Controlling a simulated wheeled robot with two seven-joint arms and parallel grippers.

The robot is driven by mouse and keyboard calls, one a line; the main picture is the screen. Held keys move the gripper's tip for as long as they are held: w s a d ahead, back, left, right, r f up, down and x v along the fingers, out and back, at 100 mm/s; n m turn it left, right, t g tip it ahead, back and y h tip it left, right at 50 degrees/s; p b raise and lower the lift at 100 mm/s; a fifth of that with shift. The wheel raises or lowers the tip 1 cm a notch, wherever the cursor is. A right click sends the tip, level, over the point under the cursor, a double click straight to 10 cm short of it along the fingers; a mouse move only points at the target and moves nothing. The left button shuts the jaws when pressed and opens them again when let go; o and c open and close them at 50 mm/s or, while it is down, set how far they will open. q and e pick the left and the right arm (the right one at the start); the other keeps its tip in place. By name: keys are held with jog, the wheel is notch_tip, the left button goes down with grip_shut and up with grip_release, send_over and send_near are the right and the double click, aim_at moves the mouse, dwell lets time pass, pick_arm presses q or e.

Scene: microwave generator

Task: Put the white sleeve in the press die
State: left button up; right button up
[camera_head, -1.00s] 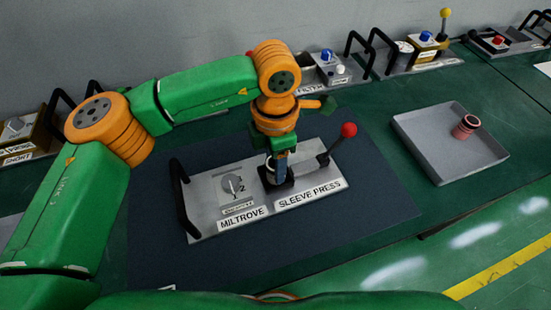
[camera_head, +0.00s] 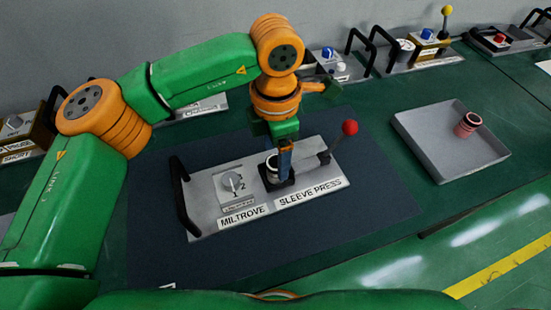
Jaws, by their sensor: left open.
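The sleeve press (camera_head: 310,187) is a grey panel on a dark mat, with a dial (camera_head: 232,182), a black side handle and a red-knobbed lever (camera_head: 349,128). The white sleeve (camera_head: 272,166) stands at the black press die (camera_head: 280,184), and its rim shows just left of my fingers. It appears to sit in the die, though my gripper partly hides it. My left gripper (camera_head: 285,165) is open, pointing down over the die at the sleeve's right side. I cannot tell whether a finger touches the sleeve. My right gripper is not in view.
A grey tray (camera_head: 440,160) at the right holds pinkish-red sleeves (camera_head: 467,125). Other panels with handles and knobs line the wall, including one with a yellow-knobbed lever (camera_head: 446,12). The dark mat (camera_head: 350,235) in front of the press is clear.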

aim_at(276, 162)
pick_arm(q)
notch_tip(276, 162, up, 9)
jog(key=shift+r, duration=0.15)
dwell(0.4)
